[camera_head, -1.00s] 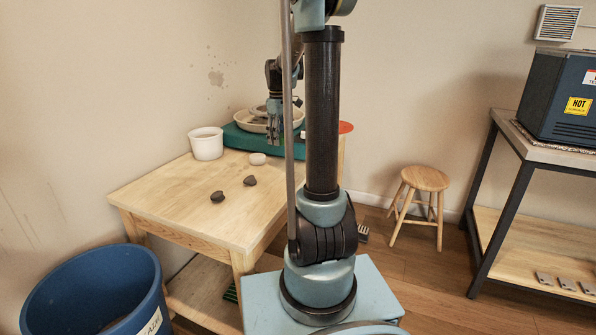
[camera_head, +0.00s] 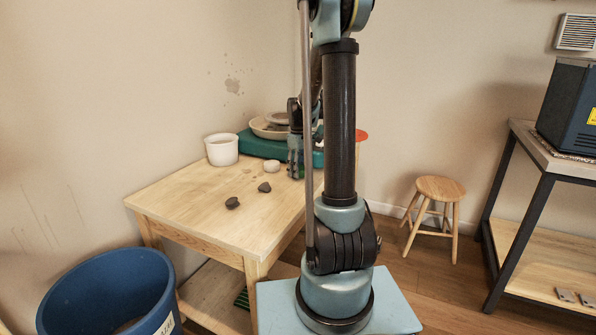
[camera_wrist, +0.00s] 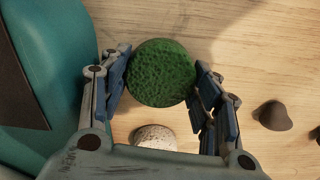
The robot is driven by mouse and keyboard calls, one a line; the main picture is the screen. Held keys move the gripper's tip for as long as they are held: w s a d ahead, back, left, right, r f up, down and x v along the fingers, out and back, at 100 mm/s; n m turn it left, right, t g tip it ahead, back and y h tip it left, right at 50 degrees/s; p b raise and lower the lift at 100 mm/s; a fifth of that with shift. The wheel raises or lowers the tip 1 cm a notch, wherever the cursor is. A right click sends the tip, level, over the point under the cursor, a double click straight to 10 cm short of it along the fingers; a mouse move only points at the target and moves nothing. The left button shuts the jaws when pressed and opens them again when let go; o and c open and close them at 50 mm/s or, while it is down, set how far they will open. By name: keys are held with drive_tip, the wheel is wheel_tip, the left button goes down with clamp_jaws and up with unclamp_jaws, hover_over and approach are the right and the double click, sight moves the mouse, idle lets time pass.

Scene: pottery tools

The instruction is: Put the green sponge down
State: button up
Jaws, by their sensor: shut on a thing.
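The green sponge (camera_wrist: 161,72) is round and rough, and sits between the two fingers of my gripper (camera_wrist: 160,80) in the wrist view. My gripper is shut on it, with a blue pad on each side. In the head view my gripper (camera_head: 296,172) points down, low over the far right part of the wooden table (camera_head: 200,215). The sponge cannot be made out there. In the wrist view the sponge is over or on the bare wood; I cannot tell whether it touches.
A teal machine (camera_head: 258,147) with pale dishes stands behind my gripper. A white pot (camera_head: 222,150), a small pale lump (camera_head: 272,166) and two dark stones (camera_head: 265,187) (camera_head: 232,203) are on the table. A blue bin (camera_head: 105,300) and a stool (camera_head: 440,188) stand on the floor.

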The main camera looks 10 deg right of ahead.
drive_tip(key=shift+f, duration=0.2)
drive_tip(key=o, duration=0.5)
wheel_tip(320, 180, up, 11)
drive_tip(key=s+r+m, duration=0.2)
drive_tip(key=s, duration=0.8)
drive_tip(key=shift+s+a+f+m+t, duration=0.1)
drive_tip(key=shift+s+f+m+t, duration=0.25)
drive_tip(key=shift+s+f+m, duration=2.55)
drive_tip(key=shift+s+d+f+n+t, duration=0.1)
drive_tip(key=shift+s+f+n+t, duration=0.75)
drive_tip(key=shift+s, duration=4.5)
drive_tip(key=shift+s+a+f+m+g, duration=0.1)
drive_tip(key=shift+s+f+m, duration=1.7)
drive_tip(key=shift+s, duration=2.35)
drive_tip(key=shift+f+n, duration=0.45)
